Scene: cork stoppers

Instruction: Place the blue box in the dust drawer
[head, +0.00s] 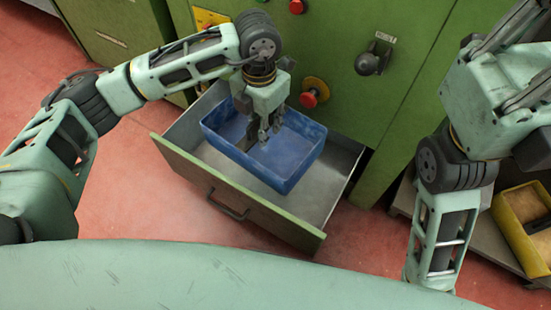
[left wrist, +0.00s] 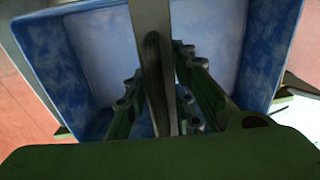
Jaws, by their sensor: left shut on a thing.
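The blue box (head: 298,165) is an open rectangular tray within the outline of the pulled-out dust drawer (head: 178,150), which has green sides and a pale metal inside. I cannot tell if the box rests on the drawer floor or hangs just above it. My left gripper (head: 260,140) points down into the box and is shut on a grey bar that appears to run across it. In the left wrist view, the bar (left wrist: 152,60) lies between the fingers, with the blue box (left wrist: 50,50) around them. My right gripper is out of view.
The green machine (head: 345,30) stands behind the drawer, with a red knob (head: 309,99) and a black knob (head: 367,64) on its face. A yellow crate (head: 515,235) with cork-coloured contents is at the right. The red floor (head: 130,190) is clear left of the drawer.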

